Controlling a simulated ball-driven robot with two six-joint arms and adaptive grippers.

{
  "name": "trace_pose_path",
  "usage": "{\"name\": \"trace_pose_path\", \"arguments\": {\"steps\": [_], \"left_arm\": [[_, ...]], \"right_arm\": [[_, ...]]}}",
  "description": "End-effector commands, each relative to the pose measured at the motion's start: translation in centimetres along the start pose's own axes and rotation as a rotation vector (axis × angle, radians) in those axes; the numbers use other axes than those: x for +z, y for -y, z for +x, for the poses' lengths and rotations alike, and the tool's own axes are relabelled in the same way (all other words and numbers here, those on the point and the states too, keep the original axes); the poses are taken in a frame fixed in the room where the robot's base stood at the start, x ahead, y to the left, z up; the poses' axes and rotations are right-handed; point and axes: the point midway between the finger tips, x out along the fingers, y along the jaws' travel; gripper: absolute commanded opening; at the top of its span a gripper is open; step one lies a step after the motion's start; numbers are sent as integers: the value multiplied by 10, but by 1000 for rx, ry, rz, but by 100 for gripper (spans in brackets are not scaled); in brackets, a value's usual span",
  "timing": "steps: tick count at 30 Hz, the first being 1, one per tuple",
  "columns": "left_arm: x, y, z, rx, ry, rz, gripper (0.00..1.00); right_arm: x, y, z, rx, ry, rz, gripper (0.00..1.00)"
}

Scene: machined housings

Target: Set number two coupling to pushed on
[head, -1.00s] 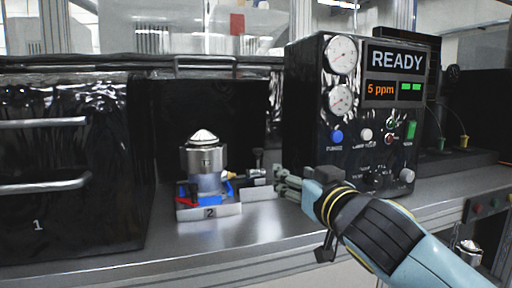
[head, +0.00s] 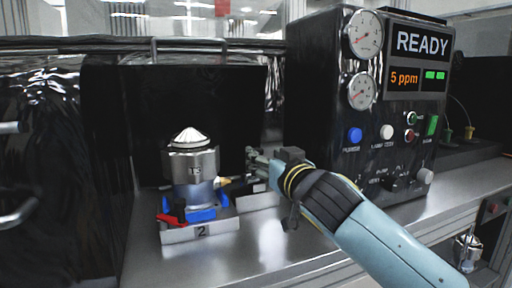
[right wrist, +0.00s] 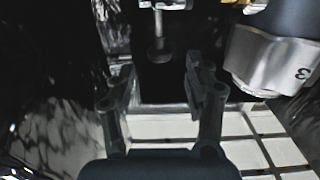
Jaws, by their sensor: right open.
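A silver housing (head: 190,165) with a pale cone top stands upright in a blue holder (head: 202,214) with a red lever (head: 172,216), on a base labelled 2 (head: 200,232). A small brass-coloured fitting (head: 224,182) sticks out from its right side. My right gripper (head: 252,164) is just right of this fitting, partly overlapping the hardware there. In the right wrist view its fingers (right wrist: 160,72) are apart with nothing gripped. A metal stem with a dark rounded end (right wrist: 160,48) shows beyond and between the fingertips. Whether it is the coupling I cannot tell. My left gripper is out of view.
A black panel with gauges (head: 364,92) and a READY display (head: 423,42) stands close to my right arm. A dark cabinet (head: 60,170) is at left. Bare metal bench (head: 255,250) lies in front. A silver part (right wrist: 275,62) marked 3 fills the wrist view's upper right.

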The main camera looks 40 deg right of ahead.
Motion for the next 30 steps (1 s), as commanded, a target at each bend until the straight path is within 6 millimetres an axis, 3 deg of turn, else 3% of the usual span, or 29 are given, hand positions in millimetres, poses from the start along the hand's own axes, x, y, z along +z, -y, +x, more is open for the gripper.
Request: {"name": "trace_pose_path", "arguments": {"steps": [3,9,14,20,30], "left_arm": [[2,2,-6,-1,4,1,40],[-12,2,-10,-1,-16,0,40],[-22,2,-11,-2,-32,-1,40],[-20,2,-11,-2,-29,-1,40],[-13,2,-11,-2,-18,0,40]], "right_arm": [[-3,0,25,0,-1,1,52],[-1,0,51,0,1,1,52],[0,0,57,-1,1,0,52],[0,0,58,-1,0,0,52],[0,0,57,-1,0,0,10]]}}
